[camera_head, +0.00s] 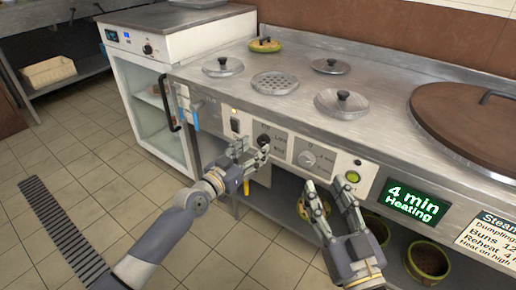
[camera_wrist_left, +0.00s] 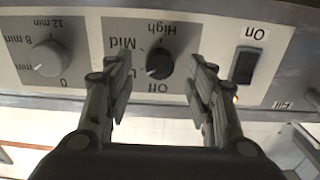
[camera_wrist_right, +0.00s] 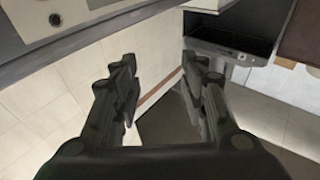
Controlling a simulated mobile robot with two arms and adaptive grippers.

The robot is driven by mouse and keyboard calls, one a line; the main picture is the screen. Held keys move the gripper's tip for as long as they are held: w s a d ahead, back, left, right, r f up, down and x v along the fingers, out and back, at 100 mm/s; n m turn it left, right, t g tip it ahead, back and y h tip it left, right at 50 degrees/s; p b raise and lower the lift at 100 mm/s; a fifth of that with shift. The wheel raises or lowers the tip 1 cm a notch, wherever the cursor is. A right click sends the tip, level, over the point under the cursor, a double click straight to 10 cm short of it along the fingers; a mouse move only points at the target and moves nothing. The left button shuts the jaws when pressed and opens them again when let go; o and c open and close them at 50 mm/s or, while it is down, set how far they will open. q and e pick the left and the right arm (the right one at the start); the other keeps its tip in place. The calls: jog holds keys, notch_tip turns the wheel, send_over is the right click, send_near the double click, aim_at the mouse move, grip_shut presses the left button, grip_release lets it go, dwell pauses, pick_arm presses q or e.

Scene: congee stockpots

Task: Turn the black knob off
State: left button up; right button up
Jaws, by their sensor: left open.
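The black knob (camera_wrist_left: 160,64) is on the grey front panel, in a dial marked Off, Mid and High; the view is upside down there. It also shows in the head view (camera_head: 264,140), just beyond my left gripper. My left gripper (camera_head: 254,153) is open, with its fingers to either side of the knob in the left wrist view (camera_wrist_left: 158,80); I cannot tell whether they touch it. My right gripper (camera_head: 330,188) is open and empty in front of the panel, to the right; the right wrist view also shows it empty (camera_wrist_right: 158,70).
A grey timer knob (camera_wrist_left: 48,58) and a black On switch (camera_wrist_left: 245,65) flank the black knob. A green button (camera_head: 353,177) and a "4 min Heating" display (camera_head: 414,200) are further right. Lidded pots (camera_head: 343,102) sit in the counter. Open floor lies at left.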

aim_at(261, 143)
pick_arm(q)
jog(key=shift+b+x, duration=0.4)
jog(key=shift+x, duration=1.15)
pick_arm(e)
jog(key=shift+s+a+r+t+y, duration=0.2)
jog(key=shift+r+t, duration=0.25)
jog(key=shift+r, duration=0.3)
jog(key=shift+s+d+r+t+y, duration=0.15)
jog(key=shift+s+r+t, duration=0.2)
jog(key=shift+r, duration=0.4)
jog(key=shift+s+a+r+t+y, duration=0.15)
jog(key=shift+r+t, duration=0.35)
jog(key=shift+r, duration=0.25)
pick_arm(q)
jog(key=shift+c, duration=0.2)
jog(key=c, duration=1)
